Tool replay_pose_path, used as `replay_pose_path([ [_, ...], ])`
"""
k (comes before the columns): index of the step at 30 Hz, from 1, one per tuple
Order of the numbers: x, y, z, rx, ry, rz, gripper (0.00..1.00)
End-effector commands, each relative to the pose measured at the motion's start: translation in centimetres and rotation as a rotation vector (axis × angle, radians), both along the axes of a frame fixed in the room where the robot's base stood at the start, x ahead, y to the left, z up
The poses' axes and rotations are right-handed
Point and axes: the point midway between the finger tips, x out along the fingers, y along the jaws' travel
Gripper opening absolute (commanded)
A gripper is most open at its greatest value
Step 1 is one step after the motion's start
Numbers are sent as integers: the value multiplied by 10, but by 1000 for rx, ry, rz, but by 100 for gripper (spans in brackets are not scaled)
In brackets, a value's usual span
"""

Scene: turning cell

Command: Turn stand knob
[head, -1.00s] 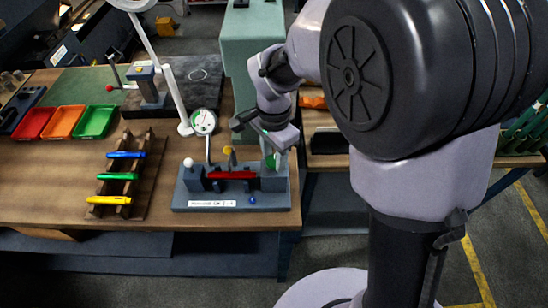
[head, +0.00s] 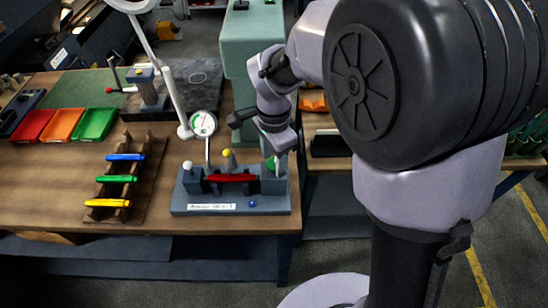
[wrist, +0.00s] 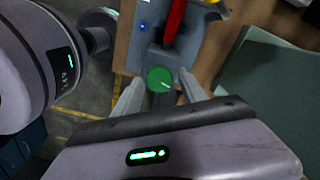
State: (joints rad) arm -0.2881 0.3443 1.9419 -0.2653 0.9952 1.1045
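The grey stand (head: 185,205) sits at the front right of the wooden bench. It carries a red bar (head: 231,178) between two blocks, a white knob (head: 187,165) on the left, a yellow knob (head: 227,153) in the middle and a green knob (head: 270,163) on the right. My gripper (head: 279,153) is at the stand's right end, over the green knob. In the wrist view the green knob (wrist: 160,79) shows between the fingertips of my gripper (wrist: 161,82). Gaps show on both sides, so the gripper looks open around or just above it.
A dial gauge (head: 203,124) stands behind the bar. A rack of coloured bars (head: 125,180) is left of the stand. Red, orange and green trays (head: 94,124) lie farther left. A lamp arm (head: 172,95) rises behind. A pale green cabinet (head: 251,45) stands beyond my gripper.

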Motion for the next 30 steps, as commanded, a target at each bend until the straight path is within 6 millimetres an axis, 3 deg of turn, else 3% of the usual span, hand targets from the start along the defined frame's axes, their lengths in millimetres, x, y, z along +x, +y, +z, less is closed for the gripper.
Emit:
replay_pose_path([
  [9,-1,0,-1,0,2,0,59],
  [13,0,0,11,0,1,0,59],
  [17,0,0,47,1,-2,0,59],
  [24,0,0,128,1,-2,0,59],
  [30,0,0,166,0,1,0,59],
])
